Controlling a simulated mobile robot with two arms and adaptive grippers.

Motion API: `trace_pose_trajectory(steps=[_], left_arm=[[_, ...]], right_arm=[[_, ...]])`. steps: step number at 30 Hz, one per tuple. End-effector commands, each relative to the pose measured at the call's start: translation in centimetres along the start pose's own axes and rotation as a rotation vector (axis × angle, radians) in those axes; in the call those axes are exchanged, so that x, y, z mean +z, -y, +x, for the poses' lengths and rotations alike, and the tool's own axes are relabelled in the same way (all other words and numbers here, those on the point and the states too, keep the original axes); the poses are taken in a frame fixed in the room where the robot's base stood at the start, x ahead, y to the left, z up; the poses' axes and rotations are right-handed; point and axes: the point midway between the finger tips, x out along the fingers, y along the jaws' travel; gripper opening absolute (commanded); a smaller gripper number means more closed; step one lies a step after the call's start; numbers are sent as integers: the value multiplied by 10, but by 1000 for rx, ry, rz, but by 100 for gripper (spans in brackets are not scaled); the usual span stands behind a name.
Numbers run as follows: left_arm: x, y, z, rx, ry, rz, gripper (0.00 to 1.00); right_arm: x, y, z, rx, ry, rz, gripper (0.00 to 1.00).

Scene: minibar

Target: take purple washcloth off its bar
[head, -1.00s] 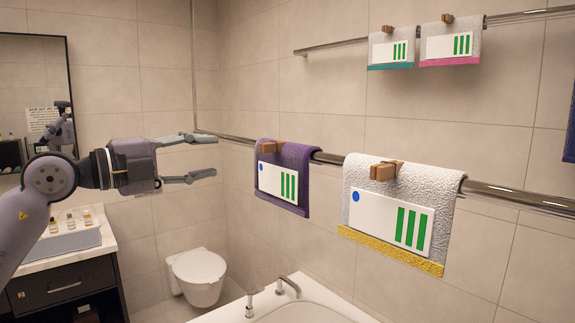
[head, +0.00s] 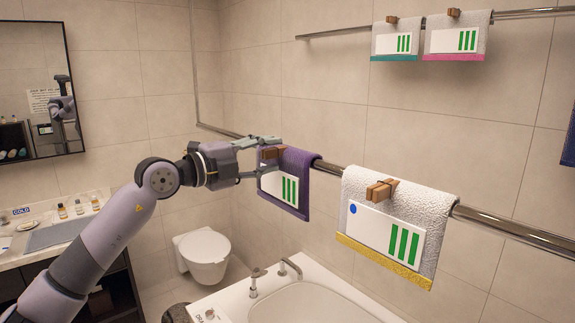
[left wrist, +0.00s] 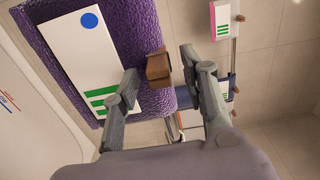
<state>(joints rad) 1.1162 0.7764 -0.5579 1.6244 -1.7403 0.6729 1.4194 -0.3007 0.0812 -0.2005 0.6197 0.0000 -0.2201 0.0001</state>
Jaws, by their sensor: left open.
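The purple washcloth (head: 297,161) hangs folded over the lower metal bar (head: 336,170). A wooden clip (head: 271,152) and a white card (head: 282,186) with green stripes are on its front. Contact cannot be told. My right gripper is out of view.
A white towel (head: 438,205) with a yellow edge hangs to the right on the same bar. Two small towels hang on an upper bar (head: 330,45). A bathtub (head: 320,300), toilet (head: 203,250) and sink counter are below.

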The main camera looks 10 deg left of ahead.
Motion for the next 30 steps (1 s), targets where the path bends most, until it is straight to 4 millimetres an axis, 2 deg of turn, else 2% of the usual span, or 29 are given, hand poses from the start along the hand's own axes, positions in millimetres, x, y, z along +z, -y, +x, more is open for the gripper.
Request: trace_pose_trajectory(steps=[8,25,30], left_arm=[[0,0,2,-1,1,1,39],[0,0,2,-1,1,1,1],[0,0,2,-1,1,1,0]], right_arm=[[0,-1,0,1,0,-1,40],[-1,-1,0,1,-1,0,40],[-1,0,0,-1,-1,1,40]])
